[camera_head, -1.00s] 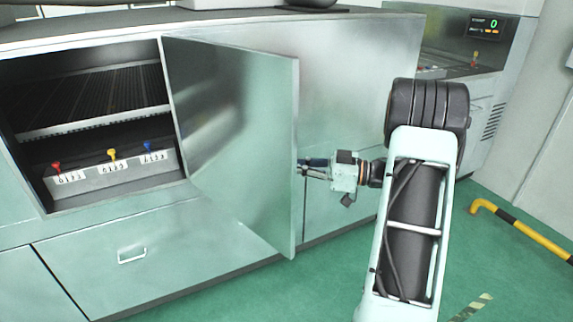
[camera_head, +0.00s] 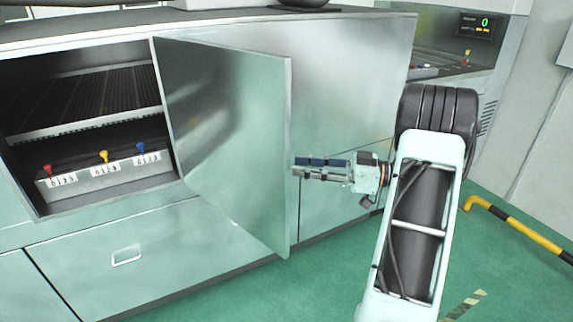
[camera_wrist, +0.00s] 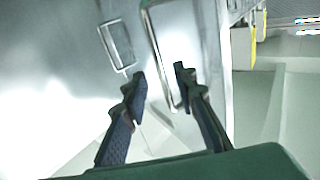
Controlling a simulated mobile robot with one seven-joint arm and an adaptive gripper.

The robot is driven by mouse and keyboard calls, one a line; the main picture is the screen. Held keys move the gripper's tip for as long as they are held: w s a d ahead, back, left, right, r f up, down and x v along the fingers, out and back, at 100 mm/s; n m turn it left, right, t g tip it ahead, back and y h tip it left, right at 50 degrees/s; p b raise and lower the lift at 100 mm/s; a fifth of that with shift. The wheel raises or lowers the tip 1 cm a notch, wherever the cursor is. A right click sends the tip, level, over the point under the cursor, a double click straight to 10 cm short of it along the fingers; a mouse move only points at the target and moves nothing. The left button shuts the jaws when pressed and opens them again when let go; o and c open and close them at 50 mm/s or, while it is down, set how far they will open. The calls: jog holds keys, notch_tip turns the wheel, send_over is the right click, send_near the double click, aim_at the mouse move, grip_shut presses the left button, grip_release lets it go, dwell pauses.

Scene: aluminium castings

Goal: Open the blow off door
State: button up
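The blow off door (camera_head: 225,150) is a grey metal panel in the head view, hinged at its left side and standing partly open from the cabinet. My gripper (camera_head: 297,168) is just right of the door's free edge, with its fingers pointing left. I cannot tell whether it touches the door. In the wrist view my gripper (camera_wrist: 160,80) has its two dark fingers apart, with nothing clamped between them. A slim metal handle (camera_wrist: 152,42) lies just beyond the fingertips. A smaller rectangular frame (camera_wrist: 118,45) shows to its left, perhaps a reflection.
The open compartment (camera_head: 80,95) holds a rack and a box with red, yellow and blue levers (camera_head: 105,175). A drawer (camera_head: 150,250) is below. A yellow and black rail (camera_head: 520,230) stands at the right. Green floor is clear in front.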

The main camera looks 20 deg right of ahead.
jog(key=v, duration=0.5)
jog(key=shift+s+d, duration=0.15)
jog(key=shift+d, duration=0.1)
